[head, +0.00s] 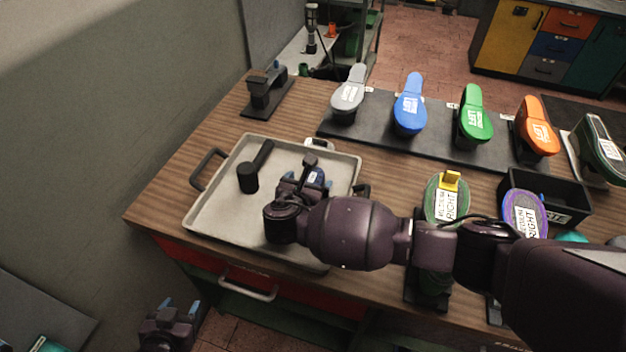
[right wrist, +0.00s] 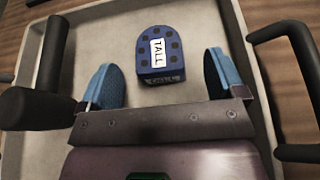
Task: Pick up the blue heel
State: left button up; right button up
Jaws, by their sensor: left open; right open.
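The blue heel (right wrist: 155,60) lies in the grey tray (right wrist: 110,22). It is a small block with dark dots and a white "TALL" label. In the head view the blue heel (head: 319,175) is partly hidden by my right gripper (head: 308,172). In the right wrist view my right gripper (right wrist: 163,80) is open, its blue-padded fingers on either side and slightly short of the heel, with gaps to both sides. My left gripper (head: 180,308) is open and empty, low beside the table at the bottom left.
A black hammer-like tool (head: 255,168) lies in the tray, left of the heel. The tray (head: 225,222) has raised walls and black handles. Several coloured soles stand on a dark mat (head: 385,138) behind. A black bin (head: 560,205) stands at right.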

aim_at(313, 177)
jog(key=shift+x, duration=2.15)
jog(key=shift+a+f, duration=0.1)
jog(key=shift+f, duration=0.05)
jog(key=c, duration=1.1)
